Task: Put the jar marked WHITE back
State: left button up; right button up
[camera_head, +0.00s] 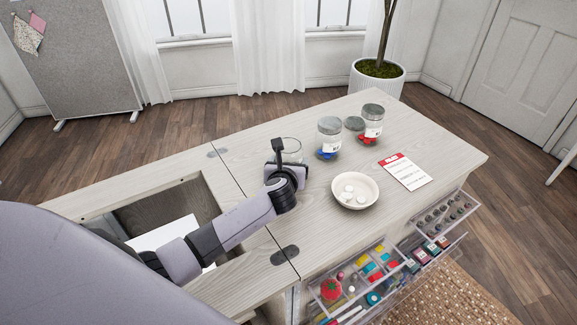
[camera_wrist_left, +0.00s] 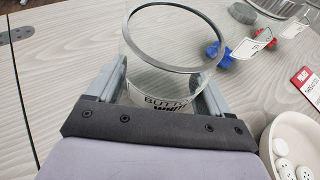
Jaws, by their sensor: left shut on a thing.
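The clear glass jar (camera_wrist_left: 160,92) has no lid and looks empty. Its label is partly hidden; I read "BUTT" and a cut-off "WH". My left gripper (camera_head: 284,165) is shut on it, one finger on each side. In the head view its rim (camera_head: 292,144) shows just behind my gripper. I cannot tell whether its base touches the table. A white dish (camera_head: 373,201) with several white buttons (camera_head: 348,190) stands right of my gripper. A loose grey lid (camera_head: 354,123) lies between the two other jars. My right gripper is not in view.
A lidded jar of blue buttons (camera_head: 329,138) and one of red buttons (camera_head: 371,124) stand behind the dish. A red-headed card (camera_head: 404,172) lies right of them. Open drawers (camera_head: 395,262) with sewing things jut out in front. An opening (camera_head: 150,215) lies left of the tabletop.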

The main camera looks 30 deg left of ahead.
pick_arm(q)
jog(key=o, duration=1.2)
jog(key=shift+c, duration=0.2)
jog(key=shift+s+d+r, duration=0.2)
jog(key=shift+s+r, duration=0.05)
jog(key=shift+s, duration=0.15)
jog(key=p+v, duration=0.2)
jog(key=v, duration=0.7)
jog(key=shift+s+d+r, duration=0.1)
jog(key=shift+s+r, duration=0.05)
jog(key=shift+s, duration=0.2)
jog(key=shift+s+d+r, duration=0.25)
jog(key=shift+s, duration=0.35)
